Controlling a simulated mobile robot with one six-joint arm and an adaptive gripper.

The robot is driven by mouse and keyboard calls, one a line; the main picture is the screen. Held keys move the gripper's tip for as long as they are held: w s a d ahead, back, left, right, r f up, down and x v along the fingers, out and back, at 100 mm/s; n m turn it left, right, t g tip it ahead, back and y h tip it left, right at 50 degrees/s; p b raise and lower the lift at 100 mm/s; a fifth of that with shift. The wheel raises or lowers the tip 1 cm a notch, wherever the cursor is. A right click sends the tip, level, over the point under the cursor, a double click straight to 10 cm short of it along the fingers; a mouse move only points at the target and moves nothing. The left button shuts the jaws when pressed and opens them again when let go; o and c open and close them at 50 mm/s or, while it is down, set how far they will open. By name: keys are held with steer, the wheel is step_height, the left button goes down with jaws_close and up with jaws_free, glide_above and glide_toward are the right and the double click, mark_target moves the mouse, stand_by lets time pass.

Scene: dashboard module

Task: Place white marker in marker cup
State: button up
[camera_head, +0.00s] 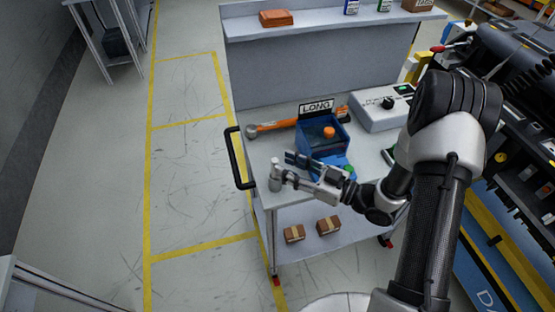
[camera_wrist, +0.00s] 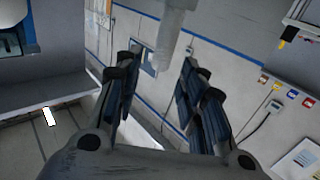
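A pale grey-white upright cylinder (camera_head: 275,175), apparently the white marker, is at the left front corner of the cart top. In the wrist view a pale cylinder (camera_wrist: 172,30) comes down from the top edge, just beyond and between the fingertips. My gripper (camera_head: 291,170) reaches left toward it with spread fingers; in the wrist view my gripper (camera_wrist: 156,72) shows gaps on both sides of the cylinder. I cannot tell which thing is the marker cup.
A grey box with a black knob (camera_head: 380,108) stands at the back right. The upper shelf (camera_head: 340,22) holds an orange-brown block and small boxes. Brown boxes (camera_head: 328,225) sit on the lower shelf.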

steer(key=p+v, duration=0.1)
steer(key=v, duration=0.7)
steer(key=w+d+r+m+t+h, duration=0.1)
steer(key=w+d+r+h, duration=0.45)
steer(key=w+h, duration=0.45)
steer(key=d+r+m+h, duration=0.3)
steer(key=d+r+h, duration=0.1)
steer(key=r, duration=0.1)
steer(key=s+d+r+m+g+h, duration=0.1)
steer(key=s+d+r+m+h, duration=0.25)
steer(key=s+r, duration=0.5)
steer(key=s+a+m+g, duration=0.1)
steer(key=s+a, duration=0.2)
steer(key=s, duration=0.4)
steer(key=s+a+m+g+y, duration=0.1)
steer(key=s+a+m, duration=0.1)
steer(key=s, duration=0.5)
steer(key=s+a+m+g, duration=0.1)
steer(key=s+a+g, duration=0.1)
steer(key=s+a, duration=0.2)
steer(key=s, duration=0.3)
steer(key=shift+s+a+m+y, duration=0.15)
steer(key=shift+a+m+y, duration=0.2)
steer(key=shift+a, duration=0.05)
